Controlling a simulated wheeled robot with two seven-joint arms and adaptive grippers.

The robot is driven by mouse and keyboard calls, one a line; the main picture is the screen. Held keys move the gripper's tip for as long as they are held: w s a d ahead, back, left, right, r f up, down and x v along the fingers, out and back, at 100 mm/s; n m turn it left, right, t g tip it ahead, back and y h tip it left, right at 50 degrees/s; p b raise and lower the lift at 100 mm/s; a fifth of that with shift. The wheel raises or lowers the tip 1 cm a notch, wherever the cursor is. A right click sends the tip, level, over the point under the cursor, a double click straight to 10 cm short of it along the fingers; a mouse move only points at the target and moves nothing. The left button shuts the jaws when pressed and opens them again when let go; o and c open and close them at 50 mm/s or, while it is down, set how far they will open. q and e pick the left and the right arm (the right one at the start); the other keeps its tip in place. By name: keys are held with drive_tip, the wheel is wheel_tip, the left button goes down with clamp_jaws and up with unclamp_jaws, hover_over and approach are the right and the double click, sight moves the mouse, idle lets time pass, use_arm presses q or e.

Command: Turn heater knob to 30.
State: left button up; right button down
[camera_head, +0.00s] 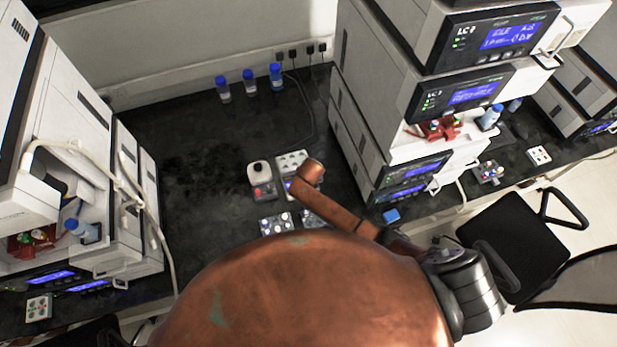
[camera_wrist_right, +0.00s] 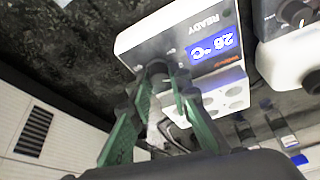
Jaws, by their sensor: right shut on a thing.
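The heater (camera_wrist_right: 130,42) is a white box at the top of the right wrist view, seen upside down. Its blue display (camera_wrist_right: 212,47) reads 28 °C, with READY printed on the panel. A dark round knob (camera_wrist_right: 157,69) sits on its front. My right gripper (camera_wrist_right: 163,88) has green fingers, shut on this knob from both sides. In the head view the heater (camera_head: 291,158) is partly covered by my copper-coloured arm, and the right gripper is hidden there. My left gripper is in neither view.
A second white device with a dark knob (camera_wrist_right: 296,14) stands close beside the heater. Blue-capped bottles (camera_head: 249,82) stand at the back of the black bench (camera_head: 195,150). Stacked instruments (camera_head: 400,90) rise at the right, others (camera_head: 85,130) at the left. The bench's left-middle is clear.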

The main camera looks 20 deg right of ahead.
idle(0.5)
drive_tip(key=c, duration=1.8)
unclamp_jaws()
drive_tip(key=v, duration=1.2)
